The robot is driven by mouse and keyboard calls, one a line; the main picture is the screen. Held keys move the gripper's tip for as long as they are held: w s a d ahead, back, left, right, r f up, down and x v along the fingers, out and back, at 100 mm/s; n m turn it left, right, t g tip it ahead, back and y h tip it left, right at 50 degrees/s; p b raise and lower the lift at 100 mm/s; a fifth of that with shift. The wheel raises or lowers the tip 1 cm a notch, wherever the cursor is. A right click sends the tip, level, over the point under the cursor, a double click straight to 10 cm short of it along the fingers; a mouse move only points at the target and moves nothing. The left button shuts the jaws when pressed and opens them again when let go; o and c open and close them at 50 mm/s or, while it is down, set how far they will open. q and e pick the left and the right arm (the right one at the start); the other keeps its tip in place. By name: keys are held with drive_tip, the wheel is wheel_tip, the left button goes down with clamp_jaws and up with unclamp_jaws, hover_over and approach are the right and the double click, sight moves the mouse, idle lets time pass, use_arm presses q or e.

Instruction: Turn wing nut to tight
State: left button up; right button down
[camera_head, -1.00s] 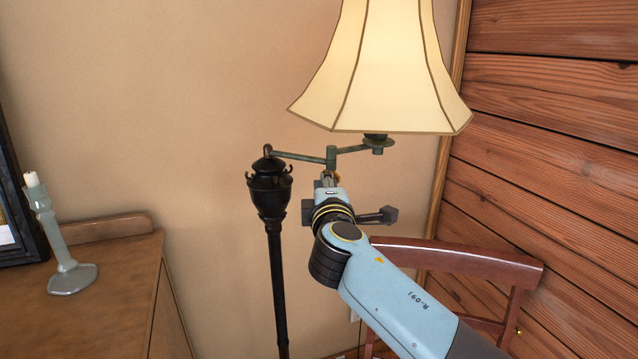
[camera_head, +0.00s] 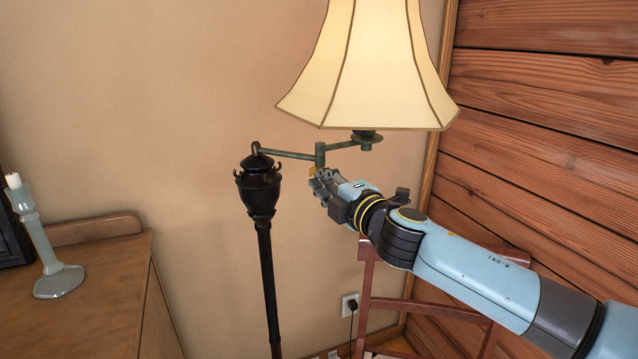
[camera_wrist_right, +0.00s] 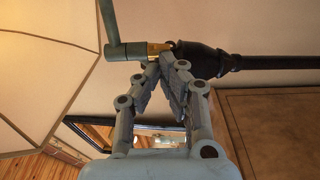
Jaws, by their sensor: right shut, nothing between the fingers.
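The floor lamp has a green swing arm (camera_head: 320,155) with an elbow joint between its black post (camera_head: 262,200) and its cream shade (camera_head: 370,75). A small brass piece, which looks like the wing nut (camera_head: 313,170), sits at the bottom of that joint. It also shows in the right wrist view (camera_wrist_right: 156,47), at the end of the green joint barrel (camera_wrist_right: 126,51). My right gripper (camera_head: 316,180) is shut and empty, its tips close to the brass piece; I cannot tell whether they touch. The nut's wings are not clear. My left gripper is out of view.
A dark wooden chair (camera_head: 365,285) stands behind my right arm, by the plank wall (camera_head: 540,140). A dresser (camera_head: 90,300) with a candlestick (camera_head: 50,250) is at the left. A wall socket (camera_head: 348,304) is low on the wall.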

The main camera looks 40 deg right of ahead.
drive_tip(key=shift+d+f+n+y+b, duration=0.1)
drive_tip(key=shift+d+n+y+b, duration=0.15)
drive_tip(key=shift+n+y+b, duration=0.6)
drive_tip(key=shift+y+p, duration=0.35)
idle(0.6)
